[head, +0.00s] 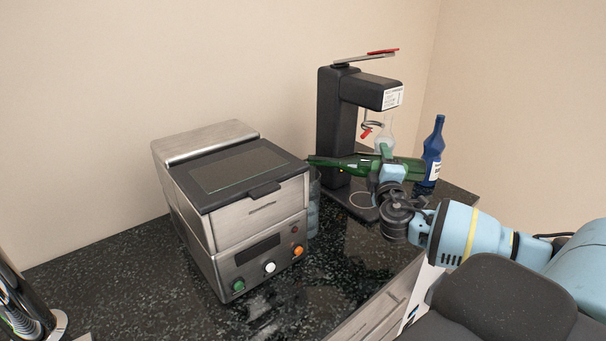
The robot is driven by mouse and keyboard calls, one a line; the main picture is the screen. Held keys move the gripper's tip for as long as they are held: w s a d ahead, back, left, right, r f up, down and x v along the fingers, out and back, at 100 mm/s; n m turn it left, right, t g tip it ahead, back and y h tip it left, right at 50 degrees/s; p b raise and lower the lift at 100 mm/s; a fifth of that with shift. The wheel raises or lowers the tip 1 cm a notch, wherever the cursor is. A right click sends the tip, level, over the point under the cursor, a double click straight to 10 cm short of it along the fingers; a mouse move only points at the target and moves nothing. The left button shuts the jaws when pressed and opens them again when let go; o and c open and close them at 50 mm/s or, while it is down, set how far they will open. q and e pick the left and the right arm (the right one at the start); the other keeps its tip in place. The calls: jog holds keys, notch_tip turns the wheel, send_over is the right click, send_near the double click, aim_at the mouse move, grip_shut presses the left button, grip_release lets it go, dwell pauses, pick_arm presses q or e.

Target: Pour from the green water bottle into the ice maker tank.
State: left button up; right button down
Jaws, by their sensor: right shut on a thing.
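The ice maker (238,205) is a steel box with a dark lid panel, standing on the black speckled counter. The lid looks closed. A clear container, perhaps the tank (314,205), shows partly at its right side, mostly hidden behind the machine. My right gripper (388,178) is shut on the green water bottle (345,164). The bottle lies nearly level, its neck pointing left, with the mouth near the upper right corner of the ice maker, above the clear container. I cannot tell whether liquid is flowing. My left gripper is not in view.
A black dispenser stand (335,120) with a red-tipped lever stands behind the bottle. A blue bottle (434,152) stands upright at the right back. A shiny dark object (20,305) is at the lower left. The counter (110,270) left of the ice maker is clear.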

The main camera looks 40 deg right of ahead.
jog(key=shift+f, duration=0.6)
jog(key=shift+f+m, duration=0.25)
jog(key=shift+m, duration=0.25)
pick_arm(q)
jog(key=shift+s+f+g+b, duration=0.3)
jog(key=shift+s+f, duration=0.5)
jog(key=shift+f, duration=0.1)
pick_arm(e)
notch_tip(320, 180, down, 5)
jog(key=m, duration=0.3)
jog(key=shift+r+m+g+h, duration=0.2)
jog(key=shift+m+g+h, duration=0.1)
jog(key=shift+g, duration=0.1)
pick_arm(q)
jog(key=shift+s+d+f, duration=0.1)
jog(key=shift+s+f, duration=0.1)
pick_arm(e)
jog(key=shift+w+a+f+m, duration=0.15)
jog(key=shift+a+f+m, duration=0.05)
jog(key=shift+f+m, duration=0.25)
